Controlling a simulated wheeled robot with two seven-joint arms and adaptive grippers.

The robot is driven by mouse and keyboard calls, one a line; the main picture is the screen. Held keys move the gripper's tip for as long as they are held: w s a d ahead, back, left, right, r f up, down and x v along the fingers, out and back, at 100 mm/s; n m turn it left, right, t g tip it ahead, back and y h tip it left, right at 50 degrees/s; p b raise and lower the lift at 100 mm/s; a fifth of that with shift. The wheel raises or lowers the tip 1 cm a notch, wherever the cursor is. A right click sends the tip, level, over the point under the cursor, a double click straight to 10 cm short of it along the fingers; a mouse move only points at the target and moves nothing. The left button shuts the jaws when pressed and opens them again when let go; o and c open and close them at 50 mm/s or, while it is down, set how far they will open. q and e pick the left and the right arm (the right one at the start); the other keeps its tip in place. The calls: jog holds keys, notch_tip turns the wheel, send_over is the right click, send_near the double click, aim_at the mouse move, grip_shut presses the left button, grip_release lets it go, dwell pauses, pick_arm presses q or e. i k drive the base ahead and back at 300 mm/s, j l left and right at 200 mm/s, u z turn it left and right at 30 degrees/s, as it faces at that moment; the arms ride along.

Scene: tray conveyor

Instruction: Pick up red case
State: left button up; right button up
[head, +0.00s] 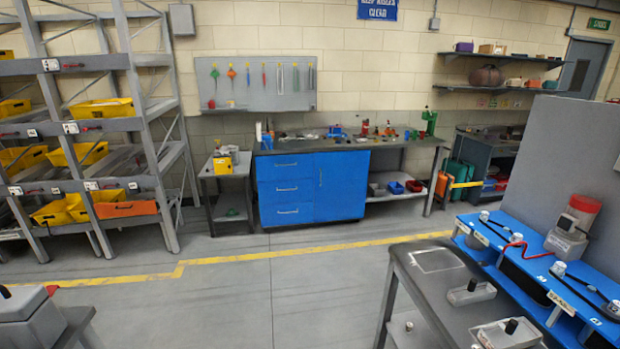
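I cannot pick out a red case for certain. A small red bin (414,186) sits on the low shelf under the workbench, beside a blue bin (395,187). Small red items too small to identify lie on the workbench top (345,140). Neither of my grippers shows in the head view.
A rack (130,62) with yellow bins and one orange bin (126,209) stands at the left. A blue cabinet (312,187) stands at the back. A grey table (437,300) holds clear trays at the right front. The middle floor is clear, crossed by a yellow line.

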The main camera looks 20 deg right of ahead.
aim_at(499, 187)
jog(key=i+z, duration=0.15)
jog(key=i, duration=1.4)
jog(key=i+j+z, duration=0.15)
jog(key=i, duration=1.4)
jog(key=i+z, duration=0.6)
jog(key=i, duration=0.2)
jog(key=i+z, duration=0.3)
jog(key=z, duration=0.15)
jog(key=i+z, duration=0.25)
jog(key=z, duration=0.15)
jog(key=i+z, duration=0.3)
jog(key=z, duration=0.15)
jog(key=i+z, duration=0.9)
jog(key=i, duration=0.25)
